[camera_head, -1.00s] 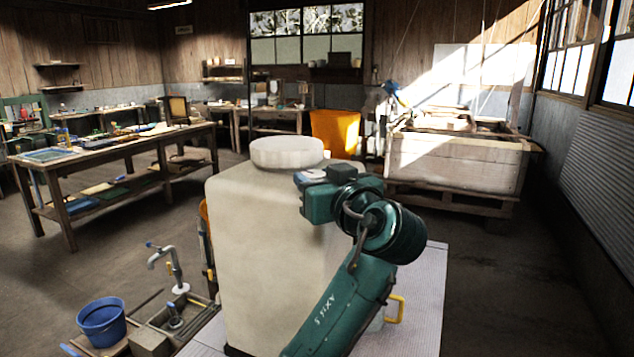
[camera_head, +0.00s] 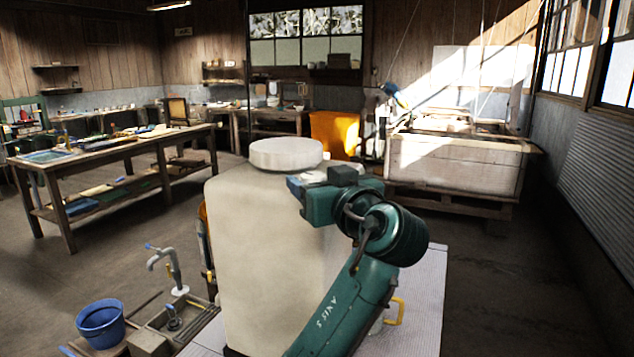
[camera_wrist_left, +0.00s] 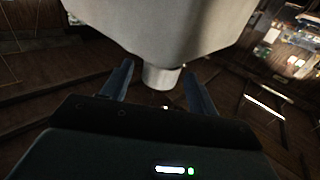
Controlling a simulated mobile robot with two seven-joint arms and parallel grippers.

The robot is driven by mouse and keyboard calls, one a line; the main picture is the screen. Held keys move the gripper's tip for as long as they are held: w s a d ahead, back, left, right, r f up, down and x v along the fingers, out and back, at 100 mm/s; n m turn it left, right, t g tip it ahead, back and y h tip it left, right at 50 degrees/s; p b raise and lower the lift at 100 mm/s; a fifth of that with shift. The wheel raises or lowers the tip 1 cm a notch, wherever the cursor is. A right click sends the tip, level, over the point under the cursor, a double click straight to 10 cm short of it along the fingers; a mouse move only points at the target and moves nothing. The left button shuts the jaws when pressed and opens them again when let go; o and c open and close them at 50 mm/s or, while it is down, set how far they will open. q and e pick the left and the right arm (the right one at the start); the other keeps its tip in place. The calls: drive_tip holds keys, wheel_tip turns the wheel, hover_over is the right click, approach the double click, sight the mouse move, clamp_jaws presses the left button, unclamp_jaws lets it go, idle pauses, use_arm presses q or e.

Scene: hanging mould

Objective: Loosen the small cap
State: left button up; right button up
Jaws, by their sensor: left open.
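A large cream container (camera_head: 262,255) with a wide round lid (camera_head: 286,154) stands upright in the middle of the head view. In the left wrist view, a short pale cylinder, the small cap (camera_wrist_left: 161,78), sticks out from a big pale body (camera_wrist_left: 165,30). My left gripper (camera_wrist_left: 158,72) is open, with one finger on each side of the small cap in that view; I cannot tell whether they touch it. In the head view my left gripper (camera_head: 296,188) is at the container's upper right, and its fingertips are hard to make out. My right gripper is not seen.
The container stands on a pale platform (camera_head: 428,300). A blue bucket (camera_head: 101,324) and a grey tap (camera_head: 172,270) are at lower left. A workbench (camera_head: 110,155) is at left, an orange bin (camera_head: 335,134) behind, and a wooden crate (camera_head: 455,165) at back right. Floor at right is clear.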

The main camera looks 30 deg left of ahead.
use_arm(q)
drive_tip(key=b+v, duration=0.2)
drive_tip(key=v, duration=1.1)
drive_tip(key=shift+b, duration=0.4)
